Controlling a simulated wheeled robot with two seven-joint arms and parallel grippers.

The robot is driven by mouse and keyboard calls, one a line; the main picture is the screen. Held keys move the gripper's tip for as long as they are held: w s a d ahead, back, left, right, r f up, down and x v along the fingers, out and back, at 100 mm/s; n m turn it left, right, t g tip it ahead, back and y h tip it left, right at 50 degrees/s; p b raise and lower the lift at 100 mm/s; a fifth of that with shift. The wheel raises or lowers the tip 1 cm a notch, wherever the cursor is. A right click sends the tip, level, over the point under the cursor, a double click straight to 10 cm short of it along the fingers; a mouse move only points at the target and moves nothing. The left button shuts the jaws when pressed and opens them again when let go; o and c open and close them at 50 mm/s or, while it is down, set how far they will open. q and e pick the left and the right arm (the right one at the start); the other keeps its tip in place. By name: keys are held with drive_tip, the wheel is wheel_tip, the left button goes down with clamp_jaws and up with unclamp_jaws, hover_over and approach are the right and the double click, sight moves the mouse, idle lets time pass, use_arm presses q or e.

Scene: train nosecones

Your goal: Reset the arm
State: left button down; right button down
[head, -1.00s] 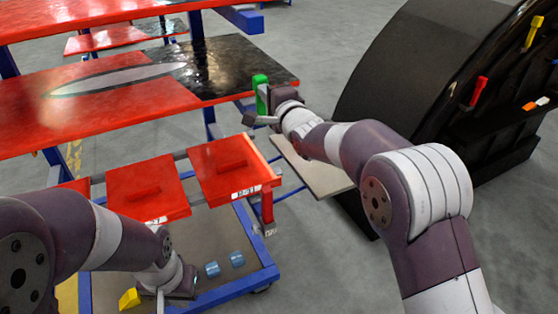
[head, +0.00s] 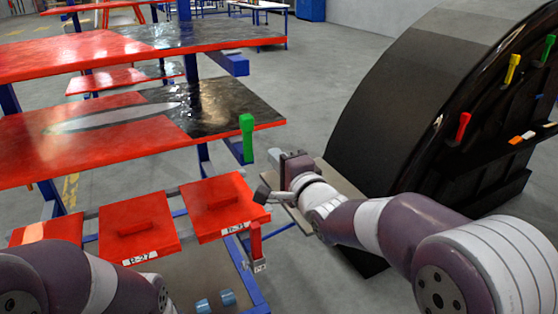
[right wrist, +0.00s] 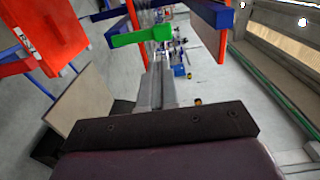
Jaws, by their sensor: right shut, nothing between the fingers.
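My right gripper (head: 268,174) is shut and empty, held in the air between the red-and-black shelf (head: 232,108) and the large black nosecone (head: 400,100). Its closed grey fingers show in the right wrist view (right wrist: 157,88). A green handle-like piece (head: 247,138) is upright at the shelf's front edge, apart from the gripper, up and left of it. The green piece also shows in the right wrist view (right wrist: 140,38), beyond the fingers. My left arm shows at the lower left of the head view; its gripper is out of view.
Red lidded boxes (head: 138,225) sit on a blue-framed cart below the shelf, with blue cylinders (head: 228,297) lower down. A light board (head: 335,185) is behind my right gripper. Yellow (head: 512,68) and red (head: 462,127) handles are on the nosecone. Grey floor is open behind.

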drive_tip(key=shift+a+f, duration=0.1)
drive_tip(key=shift+f, duration=0.05)
drive_tip(key=s+d+f+n+g+h, duration=0.2)
drive_tip(key=s+d+f+n+g, duration=0.15)
drive_tip(key=f, duration=0.35)
drive_tip(key=s+d+f+n+g+h, duration=0.2)
drive_tip(key=f+n+h, duration=0.1)
drive_tip(key=f+n, duration=0.3)
drive_tip(key=s+d+f+n+g+h, duration=0.1)
drive_tip(key=s+d+f+g, duration=0.25)
drive_tip(key=s, duration=0.35)
drive_tip(key=s+d+f+n+g+h, duration=0.1)
drive_tip(key=s+d+f+n+g, duration=0.2)
drive_tip(key=s, duration=0.5)
drive_tip(key=s+d+f+g+h, duration=0.1)
drive_tip(key=s+d+f+g, duration=0.25)
drive_tip(key=s, duration=0.35)
wheel_tip(320, 180, up, 18)
drive_tip(key=d+p, duration=0.1)
drive_tip(key=p, duration=1.8)
drive_tip(key=shift+w+d+r, duration=0.2)
drive_tip(key=shift+w, duration=0.05)
